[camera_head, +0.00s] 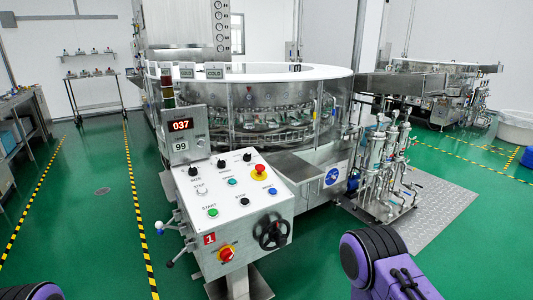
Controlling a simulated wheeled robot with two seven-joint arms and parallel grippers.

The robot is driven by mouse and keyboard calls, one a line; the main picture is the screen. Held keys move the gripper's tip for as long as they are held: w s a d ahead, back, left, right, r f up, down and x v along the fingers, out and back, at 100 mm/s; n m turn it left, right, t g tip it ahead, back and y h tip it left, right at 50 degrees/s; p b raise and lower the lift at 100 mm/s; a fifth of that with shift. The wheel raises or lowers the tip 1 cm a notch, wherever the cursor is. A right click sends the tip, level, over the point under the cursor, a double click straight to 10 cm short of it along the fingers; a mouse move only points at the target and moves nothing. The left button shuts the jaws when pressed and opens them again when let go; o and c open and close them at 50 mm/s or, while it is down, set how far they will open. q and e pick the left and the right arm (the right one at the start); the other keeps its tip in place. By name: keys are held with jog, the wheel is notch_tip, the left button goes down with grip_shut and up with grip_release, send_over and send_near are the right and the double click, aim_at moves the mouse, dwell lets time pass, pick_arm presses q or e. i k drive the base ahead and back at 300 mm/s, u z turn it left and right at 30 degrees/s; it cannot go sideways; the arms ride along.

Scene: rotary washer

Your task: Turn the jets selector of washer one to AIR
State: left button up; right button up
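The control panel (228,222) of washer one stands in the middle of the head view. A red plate marked 1 (209,239) is on its front face. Three black selector knobs sit along the back of the sloped top: a left knob (193,170), a middle knob (222,163) and a right knob (247,157). Their labels are too small to read surely, so I cannot tell which is the jets selector or where it points. Only parts of my arms show, at the bottom left and bottom right. Both grippers are out of view, and neither arm touches the panel.
The panel top also has a green START button (213,212), a black button (244,201) and a red emergency stop (259,172). A red rotary switch (226,254) and black handwheel (273,232) are on the front. The round washer (250,105) stands behind. Green floor is clear to the left.

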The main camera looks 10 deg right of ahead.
aim_at(248, 158)
jog(key=z, duration=0.6)
jog(key=i, duration=0.9)
jog(key=z, duration=0.3)
